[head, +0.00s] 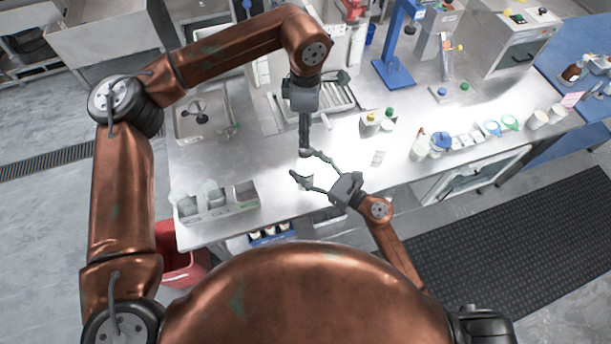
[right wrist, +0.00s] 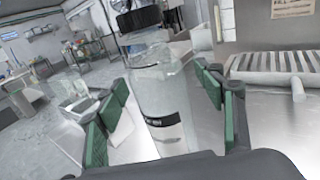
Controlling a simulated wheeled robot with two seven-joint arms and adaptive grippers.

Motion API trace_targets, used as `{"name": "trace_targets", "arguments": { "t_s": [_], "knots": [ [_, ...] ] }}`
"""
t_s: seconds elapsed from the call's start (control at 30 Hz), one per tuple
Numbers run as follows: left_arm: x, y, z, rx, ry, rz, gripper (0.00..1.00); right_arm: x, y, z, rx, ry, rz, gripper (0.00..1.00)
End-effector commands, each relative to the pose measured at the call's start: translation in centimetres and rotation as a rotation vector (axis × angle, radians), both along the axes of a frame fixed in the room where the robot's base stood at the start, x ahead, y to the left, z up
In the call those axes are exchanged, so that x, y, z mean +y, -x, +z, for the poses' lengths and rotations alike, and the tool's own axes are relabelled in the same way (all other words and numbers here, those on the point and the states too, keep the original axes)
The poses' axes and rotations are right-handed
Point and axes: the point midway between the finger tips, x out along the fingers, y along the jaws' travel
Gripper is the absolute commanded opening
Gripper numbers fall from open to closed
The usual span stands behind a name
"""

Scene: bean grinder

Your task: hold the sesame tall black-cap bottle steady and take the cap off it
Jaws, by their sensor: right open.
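The tall bottle (right wrist: 163,100) is clear, with a dark band on its label. In the right wrist view it stands between the green pads of my right gripper (right wrist: 160,105), which is open; clear gaps show on both sides. A black cap-like piece (right wrist: 137,18) shows above the bottle neck; whether it still touches the neck is unclear. In the head view my right gripper (head: 302,164) reaches in from the right, low over the counter. My left gripper (head: 305,148) points down from above, close to the right fingertips. Its fingers are seen edge-on, so their opening is unclear.
A grey divided bin (head: 216,203) stands at the counter's front left, and a sink (head: 203,118) lies behind it. Small bottles (head: 378,122) and white cups (head: 538,119) stand to the right. A blue stand (head: 393,72) rises at the back. Counter between is fairly clear.

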Motion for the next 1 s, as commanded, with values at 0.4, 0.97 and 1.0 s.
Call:
{"name": "trace_targets", "arguments": {
  "t_s": [0.4,0.97,1.0],
  "knots": [
    [0.11,-0.01,0.0,0.0,0.001,0.003,0.42,0.43,-0.25,-0.03,0.001,0.0,0.002,0.57],
    [0.12,-0.01,0.0,0.0,0.001,0.003,0.42,0.43,-0.23,-0.02,0.001,-0.001,0.002,0.19],
    [0.12,-0.01,0.0,0.0,0.001,0.003,0.42,0.42,-0.24,-0.01,0.001,-0.001,0.002,0.16]
  ]
}}
